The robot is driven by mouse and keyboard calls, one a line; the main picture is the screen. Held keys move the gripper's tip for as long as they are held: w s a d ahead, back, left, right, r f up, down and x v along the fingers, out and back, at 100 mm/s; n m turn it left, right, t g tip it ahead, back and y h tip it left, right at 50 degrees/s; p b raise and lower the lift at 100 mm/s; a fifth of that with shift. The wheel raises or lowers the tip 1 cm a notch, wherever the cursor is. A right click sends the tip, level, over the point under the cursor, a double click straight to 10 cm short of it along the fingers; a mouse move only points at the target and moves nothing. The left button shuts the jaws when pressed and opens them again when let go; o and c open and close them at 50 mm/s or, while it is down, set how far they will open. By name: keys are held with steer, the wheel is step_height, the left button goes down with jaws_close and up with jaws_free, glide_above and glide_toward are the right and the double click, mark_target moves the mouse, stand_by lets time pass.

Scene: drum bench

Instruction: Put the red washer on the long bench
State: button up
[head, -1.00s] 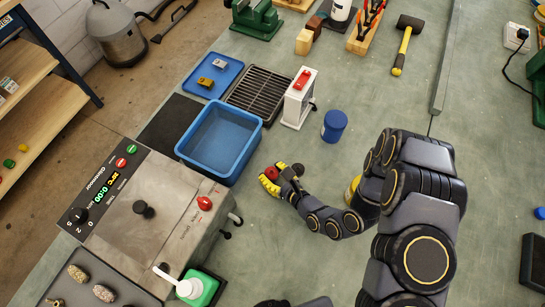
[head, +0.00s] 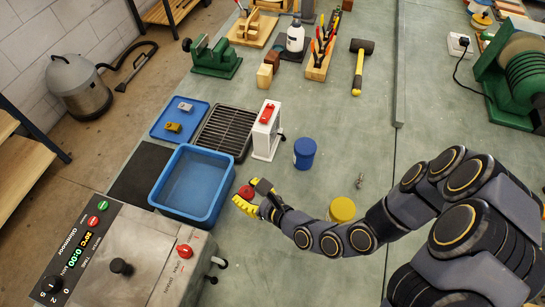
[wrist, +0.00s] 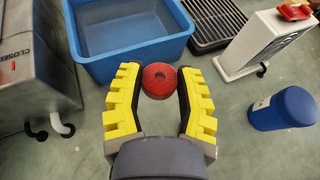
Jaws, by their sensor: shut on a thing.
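The long bench (head: 330,120) is the wide grey-green top under these things. The washer is over the bench surface; I cannot tell how high above it the washer is.
The blue tub (head: 195,215) stands just left of my gripper. A dark rack (head: 225,130), a white box with a red top (head: 266,135) and a blue cylinder (head: 304,153) stand beyond. A grey machine (head: 140,260) is at front left. A yellow cylinder (head: 342,209) stands by my arm.

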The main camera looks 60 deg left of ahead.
steer(key=w+d+r+m+t, duration=0.2)
steer(key=w+r, duration=0.2)
steer(key=w, duration=0.5)
steer(key=w+d+r+m+t, duration=0.2)
steer(key=w+r+t, duration=0.1)
steer(key=w, duration=0.5)
steer(key=w+d+r+m+t, duration=0.2)
steer(key=w+r, duration=0.2)
steer(key=w, duration=0.5)
steer(key=w+d+r+m+t+h, duration=0.2)
steer(key=w+d+r+m+t, duration=0.35)
steer(key=w+d+r, duration=0.55)
steer(key=w+d+r+m+t+h, duration=0.1)
steer(key=d+r+m+h, duration=0.1)
steer(key=d, duration=0.5)
steer(key=w+d+r+m+t+h, duration=0.2)
steer(key=d+r, duration=0.3)
steer(key=d, duration=0.3)
steer(key=w+d+r+m+t+h, duration=0.1)
steer(key=d+r+m+h, duration=0.1)
steer(key=d, duration=0.6)
step_height(320, 180, up, 2)
steer(key=shift+w+d+r+m+t+h, duration=0.15)
steer(key=shift+w+d+m+t+h, duration=0.05)
steer(key=shift+w+m+t+h, duration=0.2)
